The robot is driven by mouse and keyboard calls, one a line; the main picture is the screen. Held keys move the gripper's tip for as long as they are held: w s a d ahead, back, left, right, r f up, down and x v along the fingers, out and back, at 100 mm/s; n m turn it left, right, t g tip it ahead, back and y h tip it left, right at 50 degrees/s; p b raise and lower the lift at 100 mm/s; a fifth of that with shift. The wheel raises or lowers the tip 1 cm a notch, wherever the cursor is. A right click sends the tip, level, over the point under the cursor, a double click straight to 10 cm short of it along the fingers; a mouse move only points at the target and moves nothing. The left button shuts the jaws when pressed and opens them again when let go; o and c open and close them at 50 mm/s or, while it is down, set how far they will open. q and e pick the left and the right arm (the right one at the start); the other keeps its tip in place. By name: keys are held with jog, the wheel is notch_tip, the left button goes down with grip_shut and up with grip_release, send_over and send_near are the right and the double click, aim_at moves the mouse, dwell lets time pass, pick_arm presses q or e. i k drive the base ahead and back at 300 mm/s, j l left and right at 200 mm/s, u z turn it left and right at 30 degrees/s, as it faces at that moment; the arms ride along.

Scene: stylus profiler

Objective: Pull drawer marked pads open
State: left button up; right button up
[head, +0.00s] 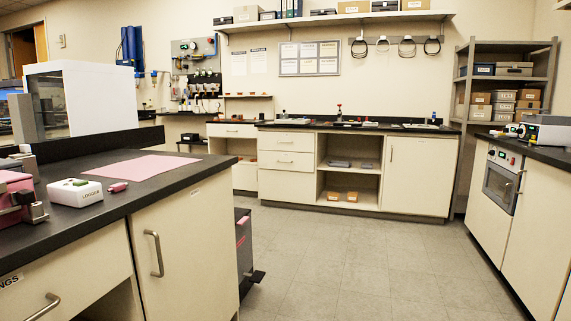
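No drawer with a readable "pads" label shows in the head view. The back bench has an upper drawer (285,143) and a lower drawer (287,162) at its left, with labels too small to read; both look shut. Another drawer (231,130) sits further left, also too small to read. The near left bench has a drawer (75,280) with a bar handle and a label whose visible end reads "NGS"; it looks shut. Neither of my grippers is in view.
The near left black-topped bench (150,178) holds a pink mat (141,166) and a white logger box (80,192). A dark unit (243,250) protrudes beyond its end. A right bench (540,210) has an oven (501,180). The grey floor (360,265) between is clear.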

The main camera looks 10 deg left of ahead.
aim_at(294, 162)
jog(key=i, duration=1.85)
jog(key=i+z, duration=0.1)
jog(key=i, duration=1.7)
jog(key=i+u, duration=0.2)
jog(key=i, duration=0.3)
jog(key=i+u, duration=0.15)
jog(key=i, duration=0.35)
jog(key=i+l+u, duration=0.2)
jog(key=i, duration=0.25)
jog(key=i+l+u, duration=0.15)
jog(key=i, duration=0.35)
